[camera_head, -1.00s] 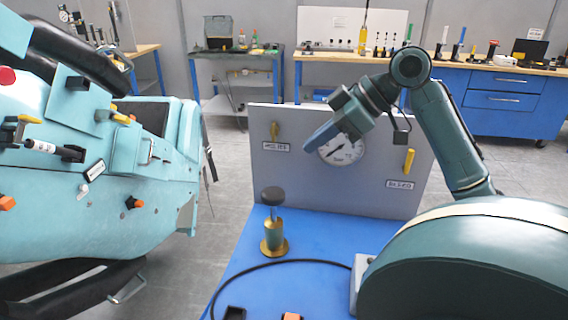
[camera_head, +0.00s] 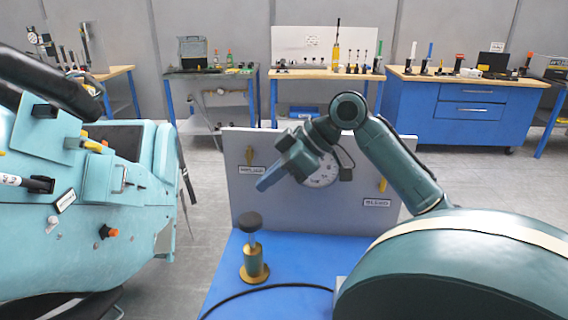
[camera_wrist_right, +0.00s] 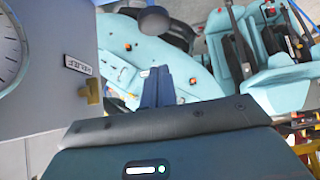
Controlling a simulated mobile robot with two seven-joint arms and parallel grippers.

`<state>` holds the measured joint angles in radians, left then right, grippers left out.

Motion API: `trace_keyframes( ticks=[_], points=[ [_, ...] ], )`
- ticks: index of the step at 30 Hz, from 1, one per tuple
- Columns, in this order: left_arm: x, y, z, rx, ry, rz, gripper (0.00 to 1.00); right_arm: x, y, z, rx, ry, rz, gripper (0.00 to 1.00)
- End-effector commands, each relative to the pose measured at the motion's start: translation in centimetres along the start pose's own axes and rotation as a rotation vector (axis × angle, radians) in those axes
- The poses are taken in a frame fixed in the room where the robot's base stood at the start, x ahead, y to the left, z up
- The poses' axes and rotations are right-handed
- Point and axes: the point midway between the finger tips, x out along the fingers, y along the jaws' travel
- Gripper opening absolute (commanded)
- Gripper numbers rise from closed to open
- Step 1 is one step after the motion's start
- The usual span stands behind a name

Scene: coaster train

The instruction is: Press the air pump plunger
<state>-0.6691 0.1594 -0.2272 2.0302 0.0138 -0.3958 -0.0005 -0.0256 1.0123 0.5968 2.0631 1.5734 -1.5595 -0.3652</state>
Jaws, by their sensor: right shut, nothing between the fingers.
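The air pump stands upright at the blue table's left side in the head view, with a brass body (camera_head: 254,265), a pale rod and a round dark plunger knob (camera_head: 250,221) raised above the body. My right gripper (camera_head: 263,185) is shut and empty, with blue fingers pointing down and left. It appears just above and right of the knob in the head view, apart from it. In the right wrist view the shut fingers (camera_wrist_right: 157,80) show below the knob (camera_wrist_right: 154,20), with a visible gap between. My left gripper is not in view.
A grey panel (camera_head: 228,185) stands behind the pump, with a dial gauge (camera_head: 322,170) and yellow levers, one labelled RELIEF (camera_wrist_right: 77,66). A black hose (camera_head: 262,290) curves over the blue table (camera_head: 300,262). A teal coaster car (camera_head: 75,240) stands left, across a floor gap.

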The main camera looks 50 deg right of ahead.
Motion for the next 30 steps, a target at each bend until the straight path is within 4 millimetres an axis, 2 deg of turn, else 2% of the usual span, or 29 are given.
trace_keyframes(
  ticks=[5, 9, 15, 26, 30],
  points=[
    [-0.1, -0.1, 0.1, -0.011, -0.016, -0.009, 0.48, 3.6, -0.1, -0.1, 0.0, 0.0, -0.002, 0.0],
    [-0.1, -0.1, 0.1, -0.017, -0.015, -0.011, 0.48, 5.1, -0.1, 1.7, 0.003, 0.0, -0.002, 0.0],
    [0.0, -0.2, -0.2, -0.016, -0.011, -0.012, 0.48, 6.1, 0.0, 2.7, 0.0, 0.001, 0.001, 0.0],
    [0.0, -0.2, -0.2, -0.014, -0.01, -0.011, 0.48, 6.2, 0.0, 2.9, -0.001, 0.0, 0.001, 0.0],
    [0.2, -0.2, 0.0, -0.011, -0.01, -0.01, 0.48, 7.1, 0.0, 3.7, 0.003, -0.001, -0.001, 0.0]
  ],
)
